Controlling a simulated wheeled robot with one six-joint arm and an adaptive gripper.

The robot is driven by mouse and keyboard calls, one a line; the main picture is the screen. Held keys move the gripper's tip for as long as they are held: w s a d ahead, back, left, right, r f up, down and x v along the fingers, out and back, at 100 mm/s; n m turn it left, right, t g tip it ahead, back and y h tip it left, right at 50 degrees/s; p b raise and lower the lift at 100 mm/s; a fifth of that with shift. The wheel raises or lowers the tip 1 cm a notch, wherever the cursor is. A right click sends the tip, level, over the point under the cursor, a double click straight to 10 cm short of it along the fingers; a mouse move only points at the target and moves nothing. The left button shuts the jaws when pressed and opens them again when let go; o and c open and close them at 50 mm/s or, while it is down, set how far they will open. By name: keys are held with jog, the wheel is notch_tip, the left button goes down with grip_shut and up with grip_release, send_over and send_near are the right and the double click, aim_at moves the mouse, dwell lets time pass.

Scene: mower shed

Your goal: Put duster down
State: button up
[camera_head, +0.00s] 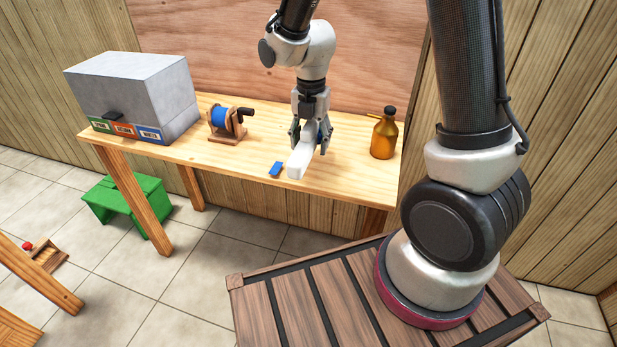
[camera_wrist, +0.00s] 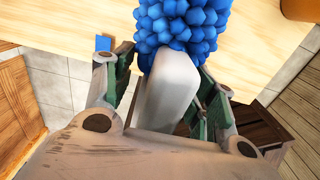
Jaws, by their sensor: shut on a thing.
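My gripper (camera_head: 309,147) is over the right part of the wooden workbench (camera_head: 350,179), pointing down. It is shut on the duster (camera_head: 299,161). The duster has a pale grey-white body that sticks out toward the bench's front edge in the head view. Its knobbly blue head shows at the top of the wrist view (camera_wrist: 183,27), with the pale body (camera_wrist: 168,85) between my fingers. In the head view my fingers mostly hide the blue part. I cannot tell whether the duster touches the bench top.
A small blue block (camera_head: 276,169) lies left of the duster near the front edge. An amber oil can (camera_head: 383,137) stands to the right. A blue reel on a wooden stand (camera_head: 223,122) and a grey cabinet (camera_head: 137,95) stand left. A green stool (camera_head: 124,203) is below.

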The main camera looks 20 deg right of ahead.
aim_at(310, 172)
notch_tip(310, 172, down, 8)
jog(key=shift+f, duration=0.1)
jog(key=shift+f, duration=0.15)
jog(key=o, duration=1.2)
jog(key=shift+c, duration=0.2)
jog(key=shift+w, duration=0.1)
